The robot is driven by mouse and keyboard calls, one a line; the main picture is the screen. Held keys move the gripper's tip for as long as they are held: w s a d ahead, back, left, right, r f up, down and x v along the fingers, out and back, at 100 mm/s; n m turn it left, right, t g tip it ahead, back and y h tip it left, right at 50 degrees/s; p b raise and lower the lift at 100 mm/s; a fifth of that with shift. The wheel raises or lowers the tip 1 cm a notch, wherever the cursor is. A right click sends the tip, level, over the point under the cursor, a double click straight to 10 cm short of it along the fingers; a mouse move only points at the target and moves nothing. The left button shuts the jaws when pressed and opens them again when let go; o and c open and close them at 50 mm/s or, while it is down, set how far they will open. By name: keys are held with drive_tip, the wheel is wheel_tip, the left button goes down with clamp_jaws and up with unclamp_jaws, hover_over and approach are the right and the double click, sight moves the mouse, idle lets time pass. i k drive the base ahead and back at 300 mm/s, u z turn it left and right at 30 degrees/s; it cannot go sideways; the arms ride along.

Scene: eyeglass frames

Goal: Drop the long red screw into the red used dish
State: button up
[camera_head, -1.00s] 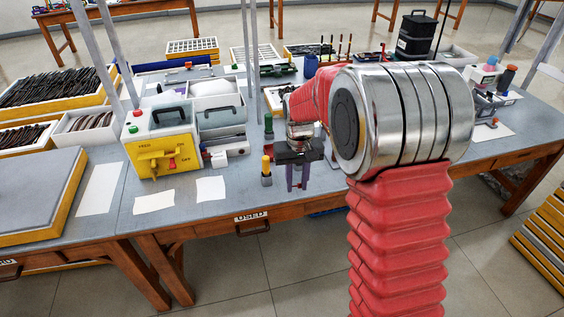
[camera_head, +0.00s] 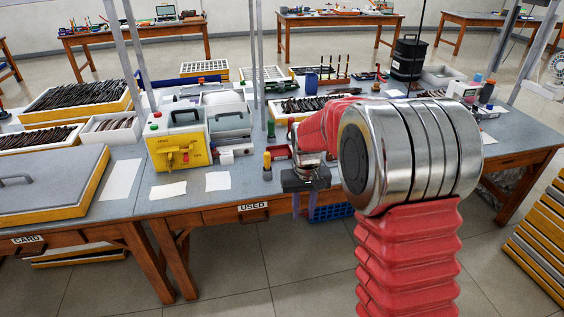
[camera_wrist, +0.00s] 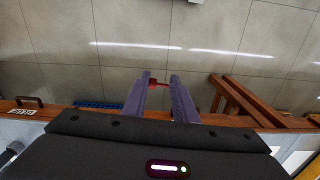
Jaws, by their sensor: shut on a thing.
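My gripper (camera_wrist: 160,82) points down past the front edge of the workbench, with bare floor below it in the wrist view. Its two purple fingers are shut on a small red piece (camera_wrist: 155,83), which looks like the red screw. Only a short part of it shows, and its length is hidden. In the head view my gripper (camera_head: 303,203) hangs at the bench's front edge, right of the drawer label "USED" (camera_head: 253,207).
A yellow box (camera_head: 177,155) with knobs, white paper sheets (camera_head: 168,190) and a yellow-handled tool (camera_head: 267,165) are on the bench left of my gripper. A blue basket (camera_head: 330,212) is under the bench. Trays of dark parts (camera_head: 75,97) stand at the left.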

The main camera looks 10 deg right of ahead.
sight(282, 153)
drive_tip(key=k, duration=0.3)
drive_tip(key=u, duration=0.4)
drive_tip(key=i, duration=0.85)
drive_tip(key=u, duration=0.55)
drive_tip(key=i, duration=1.05)
drive_tip(key=z, duration=0.7)
